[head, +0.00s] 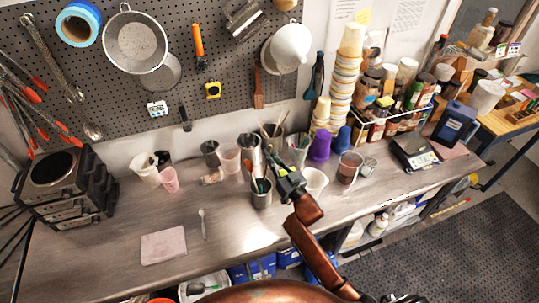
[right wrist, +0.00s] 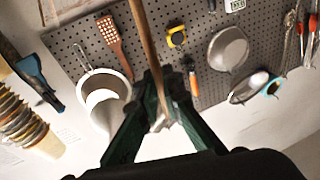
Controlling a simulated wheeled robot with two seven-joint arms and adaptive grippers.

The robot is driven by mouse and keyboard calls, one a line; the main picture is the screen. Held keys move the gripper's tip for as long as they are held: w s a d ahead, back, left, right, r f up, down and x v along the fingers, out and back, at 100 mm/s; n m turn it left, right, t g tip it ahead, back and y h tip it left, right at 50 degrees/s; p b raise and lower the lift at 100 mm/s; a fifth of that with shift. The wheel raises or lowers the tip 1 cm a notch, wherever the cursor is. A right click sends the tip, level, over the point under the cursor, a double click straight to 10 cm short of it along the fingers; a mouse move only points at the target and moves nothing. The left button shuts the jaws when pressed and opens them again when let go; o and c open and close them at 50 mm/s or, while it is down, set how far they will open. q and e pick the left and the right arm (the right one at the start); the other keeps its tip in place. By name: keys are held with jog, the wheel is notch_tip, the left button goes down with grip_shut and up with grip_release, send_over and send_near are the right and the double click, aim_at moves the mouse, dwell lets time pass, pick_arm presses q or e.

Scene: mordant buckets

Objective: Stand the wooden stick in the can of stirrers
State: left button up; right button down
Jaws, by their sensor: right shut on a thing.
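My right gripper (head: 284,172) is over the bench, beside and just above the front metal can (head: 262,198). Its fingers (right wrist: 160,108) are shut on a long, thin wooden stick (right wrist: 146,42), which runs out past the fingertips in the right wrist view. In the head view I cannot pick out the held stick clearly from the things around the gripper. The front metal can has several thin stirrers standing in it, and the gripper partly covers it. I cannot tell whether the held stick reaches into its mouth. My left gripper is not in view.
Other metal cans with tools (head: 298,150) stand close behind. A white cup (head: 315,181) is right of the gripper, and a brown-filled beaker (head: 349,167) is farther right. A spoon (head: 202,224) and a pinkish cloth (head: 164,246) lie left. The bench front left is mostly clear.

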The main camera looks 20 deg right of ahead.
notch_tip(320, 180, down, 11)
jog(key=w+b, duration=0.1)
jog(key=b, duration=0.6)
jog(key=shift+a+f+b, duration=0.15)
jog(key=shift+a+b, duration=0.15)
jog(key=shift+a, duration=0.05)
jog(key=c, duration=2)
grip_release()
jog(key=v, duration=1.2)
